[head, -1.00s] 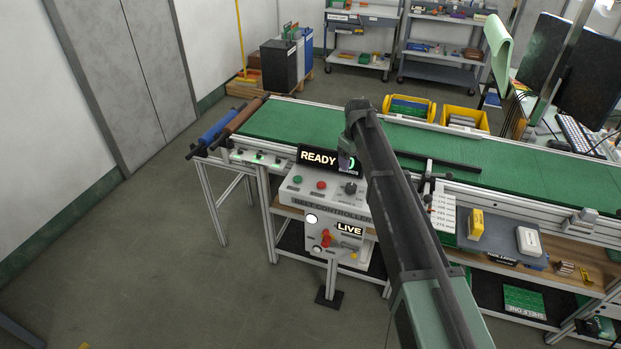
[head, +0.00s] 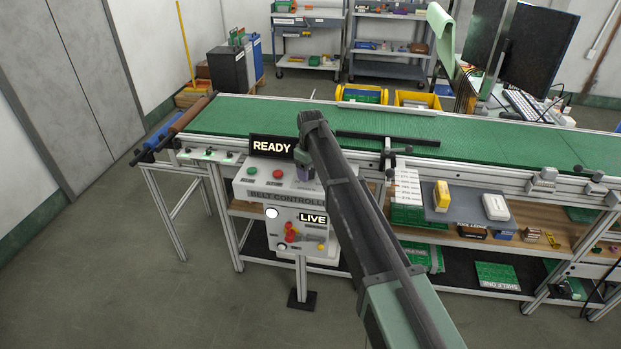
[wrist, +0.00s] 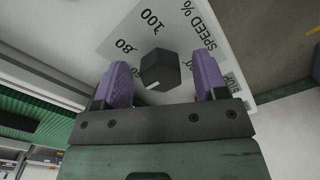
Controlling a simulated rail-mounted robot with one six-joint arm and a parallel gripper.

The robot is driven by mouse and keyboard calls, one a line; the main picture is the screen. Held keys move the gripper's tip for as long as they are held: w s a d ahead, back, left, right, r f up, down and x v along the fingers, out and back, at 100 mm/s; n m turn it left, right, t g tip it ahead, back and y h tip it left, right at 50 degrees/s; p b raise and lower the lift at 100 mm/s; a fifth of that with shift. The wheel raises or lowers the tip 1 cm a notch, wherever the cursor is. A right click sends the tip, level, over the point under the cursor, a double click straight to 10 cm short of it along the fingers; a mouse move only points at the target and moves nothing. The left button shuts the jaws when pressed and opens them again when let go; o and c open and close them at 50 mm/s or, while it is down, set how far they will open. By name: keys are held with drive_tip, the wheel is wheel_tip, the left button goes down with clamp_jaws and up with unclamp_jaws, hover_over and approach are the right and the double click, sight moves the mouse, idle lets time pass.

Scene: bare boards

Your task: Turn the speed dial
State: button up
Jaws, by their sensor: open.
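The speed dial (wrist: 159,69) is a dark knob with a white pointer mark, set on a light panel printed with "SPEED %", "80" and "100" in the wrist view. My gripper (wrist: 163,82) is open, with one purple finger on each side of the dial. A gap shows between the dial and each finger. In the head view the belt controller (head: 262,187) is a grey box with a "READY" display (head: 271,147), a green button (head: 253,171) and a red button (head: 278,173). My arm hides the dial there.
The green conveyor belt (head: 240,115) runs behind the controller. A "LIVE" sign (head: 312,218) and a red switch (head: 290,233) are on the controller's lower front. Yellow bins (head: 417,100) stand behind the belt. Open floor lies at the left.

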drive_tip(key=shift+r, duration=0.1)
drive_tip(key=c, duration=0.9)
drive_tip(key=shift+m, duration=0.3)
drive_tip(key=m, duration=0.5)
drive_tip(key=shift+s+a, duration=0.1)
drive_tip(key=m, duration=0.6)
drive_tip(key=shift+a, duration=0.15)
